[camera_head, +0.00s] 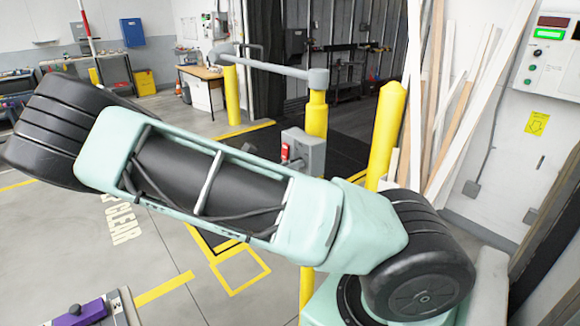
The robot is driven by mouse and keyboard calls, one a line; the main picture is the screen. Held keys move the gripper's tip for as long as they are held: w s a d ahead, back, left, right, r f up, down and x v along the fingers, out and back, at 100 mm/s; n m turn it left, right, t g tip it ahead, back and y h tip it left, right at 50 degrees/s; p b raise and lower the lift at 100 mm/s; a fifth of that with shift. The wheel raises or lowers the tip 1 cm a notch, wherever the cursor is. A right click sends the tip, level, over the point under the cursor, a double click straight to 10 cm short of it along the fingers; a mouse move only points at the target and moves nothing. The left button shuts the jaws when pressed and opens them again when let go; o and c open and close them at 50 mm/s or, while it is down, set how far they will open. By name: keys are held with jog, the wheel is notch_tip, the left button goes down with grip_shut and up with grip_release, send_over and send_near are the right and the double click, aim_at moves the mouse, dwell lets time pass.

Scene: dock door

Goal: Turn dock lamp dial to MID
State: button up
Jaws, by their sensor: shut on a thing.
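My gripper is not in view; my pale green and black arm crosses the middle of the picture and leaves its end hidden. A grey control box (308,150) with a red switch (285,152) is on a yellow post, partly behind my arm. A white wall panel (552,62) at the upper right has a green display, a red display and small black knobs (537,53). I cannot tell which control is the dock lamp dial, and no dial setting can be read.
Yellow posts (389,130) and a grey rail (270,68) stand beyond my arm. Timber boards (455,110) lean on the right wall. A purple object (80,314) lies on a surface at the bottom left. Marked floor (120,245) is open on the left.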

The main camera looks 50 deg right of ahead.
jog(key=m+b, duration=0.1)
jog(key=m, duration=0.9)
jog(key=shift+m+g, duration=0.3)
jog(key=shift+m, duration=0.4)
jog(key=o, duration=1)
jog(key=shift+a+b, duration=0.1)
jog(key=shift+b, duration=0.2)
